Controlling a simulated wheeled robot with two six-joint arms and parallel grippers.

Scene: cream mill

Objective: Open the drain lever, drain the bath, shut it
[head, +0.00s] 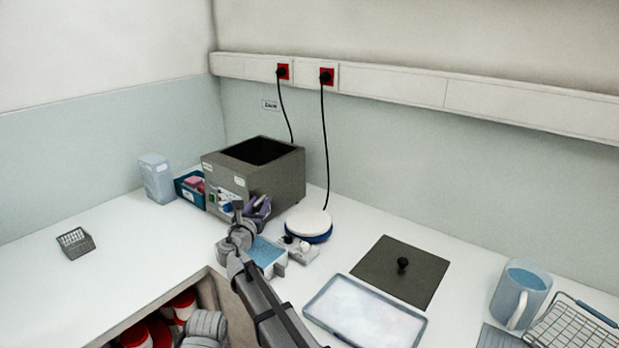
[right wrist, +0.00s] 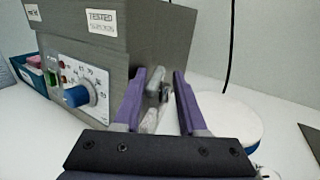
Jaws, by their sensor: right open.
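The bath, a grey box with an open dark top (head: 288,185), stands at the back of the counter. Its front panel (right wrist: 85,88) with a blue dial shows in the right wrist view. My right gripper (head: 260,205) is at the bath's front right corner, and its purple fingers (right wrist: 167,80) are open. Between them, in the right wrist view, a small grey and dark fitting, which looks like the drain lever (right wrist: 164,90), shows on the bath's side. I cannot tell if the fingers touch it, nor the lever's position. The water level is hidden. My left gripper is not in view.
A round white-topped plate (head: 309,222) stands close to the right of the bath. A blue bin (head: 186,190) and a clear container (head: 157,178) stand left. A tray (head: 365,315), a dark lid (head: 402,285), a jug (head: 519,295) and a wire basket (head: 572,328) lie right.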

